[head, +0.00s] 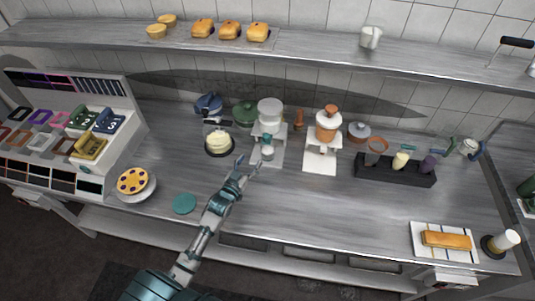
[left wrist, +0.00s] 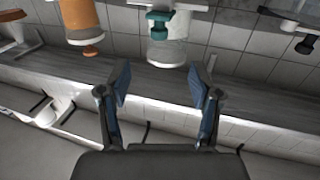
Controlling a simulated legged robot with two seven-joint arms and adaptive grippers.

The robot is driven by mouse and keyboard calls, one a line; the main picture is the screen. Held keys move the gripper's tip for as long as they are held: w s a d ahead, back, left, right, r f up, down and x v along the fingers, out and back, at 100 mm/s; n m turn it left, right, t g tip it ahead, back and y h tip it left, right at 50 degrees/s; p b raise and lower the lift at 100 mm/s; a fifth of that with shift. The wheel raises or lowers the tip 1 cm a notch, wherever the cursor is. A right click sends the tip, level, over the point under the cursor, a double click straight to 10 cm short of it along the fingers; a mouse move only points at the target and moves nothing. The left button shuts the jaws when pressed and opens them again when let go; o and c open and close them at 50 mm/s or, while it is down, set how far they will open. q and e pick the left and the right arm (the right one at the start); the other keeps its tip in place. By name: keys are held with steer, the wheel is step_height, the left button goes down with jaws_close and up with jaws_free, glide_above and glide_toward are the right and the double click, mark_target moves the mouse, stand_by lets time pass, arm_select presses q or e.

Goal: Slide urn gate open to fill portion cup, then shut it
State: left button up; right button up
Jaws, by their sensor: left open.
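The white urn (head: 270,108) stands on a white stand at the back middle of the counter, with a teal gate handle (head: 266,138) below its body. A small pale portion cup (head: 267,154) sits under it on the stand's base. My left gripper (head: 249,164) is open and empty, just in front and left of the cup, apart from the handle. In the left wrist view, which looks upside down, the urn (left wrist: 168,52) and its teal handle (left wrist: 158,26) show beyond the open fingers (left wrist: 160,88). The cup's fill cannot be made out. My right gripper is out of view.
An orange urn (head: 328,124) on a white stand is at the right. A dark pan with a pale round (head: 219,142) is at the left. A berry-topped pie (head: 133,181) and teal disc (head: 184,204) lie nearer.

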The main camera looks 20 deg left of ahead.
arm_select(q)
steer(key=s, duration=0.4)
steer(key=shift+s+a, duration=0.1)
steer(key=shift+s, duration=0.2)
stand_by(0.6)
